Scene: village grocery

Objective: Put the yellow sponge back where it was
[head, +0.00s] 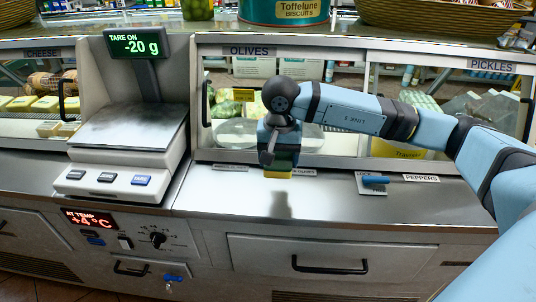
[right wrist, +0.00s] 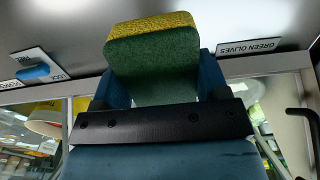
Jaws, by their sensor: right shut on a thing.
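The yellow sponge (head: 278,174) with a green side is held in my right gripper (head: 279,160), in front of the counter's glass doors. In the right wrist view the sponge (right wrist: 155,60) shows its green face toward the camera and its yellow layer at the top. The fingers (right wrist: 160,90) are on both sides of it. The sponge hangs above the steel ledge (head: 330,200), with a shadow below it and apart from it. My left gripper is not in view.
A scale (head: 128,140) reading -20 g stands to the left. Glass doors labelled OLIVES and PICKLES (head: 490,65) are behind the arm. A blue lock handle (head: 375,180) and a PEPPERS label (head: 421,178) are right on the ledge. The ledge front is clear.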

